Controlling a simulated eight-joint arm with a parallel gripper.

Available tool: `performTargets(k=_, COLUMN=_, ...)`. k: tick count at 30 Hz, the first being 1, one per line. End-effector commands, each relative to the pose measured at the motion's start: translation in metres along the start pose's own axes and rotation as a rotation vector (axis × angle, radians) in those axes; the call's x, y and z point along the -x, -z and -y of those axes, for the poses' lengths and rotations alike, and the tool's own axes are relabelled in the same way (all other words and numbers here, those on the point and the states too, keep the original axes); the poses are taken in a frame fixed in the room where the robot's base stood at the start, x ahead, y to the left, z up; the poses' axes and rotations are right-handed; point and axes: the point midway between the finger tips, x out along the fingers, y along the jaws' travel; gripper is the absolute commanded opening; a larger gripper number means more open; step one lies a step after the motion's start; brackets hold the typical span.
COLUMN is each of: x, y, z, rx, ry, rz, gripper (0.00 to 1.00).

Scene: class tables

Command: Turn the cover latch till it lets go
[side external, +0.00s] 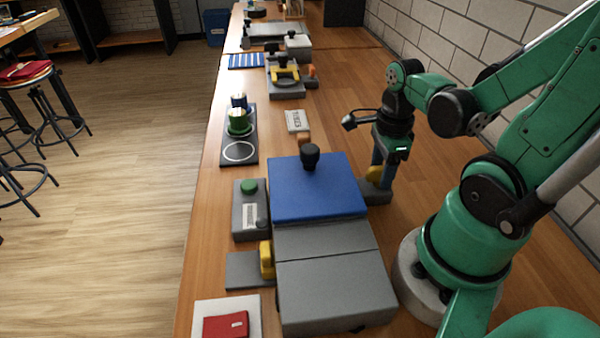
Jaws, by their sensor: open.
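A grey box (335,285) stands on the bench with a blue cover (315,188) over its far part. A black knob (310,157) stands up from the cover. A yellow latch-like piece (375,174) sits on a small grey block just right of the cover. My gripper (381,180) points down at this yellow piece, jaws open. The fingers partly hide it, and I cannot tell whether they touch it. Another yellow piece (266,260) stands upright at the box's left side. I cannot tell for sure which yellow piece is the cover latch.
A grey button box (243,222) with a green button and a white pad (202,318) with a red item lie left of the box. A green cup (239,123) stands on a dark board farther back. A labelled block (297,120) lies beyond the cover. A brick wall borders the right.

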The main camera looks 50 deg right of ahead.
Motion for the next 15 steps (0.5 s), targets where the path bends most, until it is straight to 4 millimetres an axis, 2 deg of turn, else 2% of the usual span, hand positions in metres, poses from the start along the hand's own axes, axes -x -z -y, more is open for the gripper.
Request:
performTargets(k=4, x=0.0001, y=0.0, z=0.0, rx=0.0, ry=0.0, rz=0.0, gripper=0.49)
performTargets(k=5, x=0.0001, y=0.0, z=0.0, rx=0.0, ry=0.0, rz=0.0, gripper=0.43)
performTargets(k=9, x=0.0001, y=0.0, z=0.0, rx=0.0, ry=0.0, rz=0.0, gripper=0.03)
performTargets(k=10, x=0.0001, y=0.0, z=0.0, rx=0.0, ry=0.0, rz=0.0, gripper=0.0)
performTargets(k=15, x=0.0001, y=0.0, z=-0.0001, rx=0.001, ry=-0.001, rz=0.0, gripper=0.0)
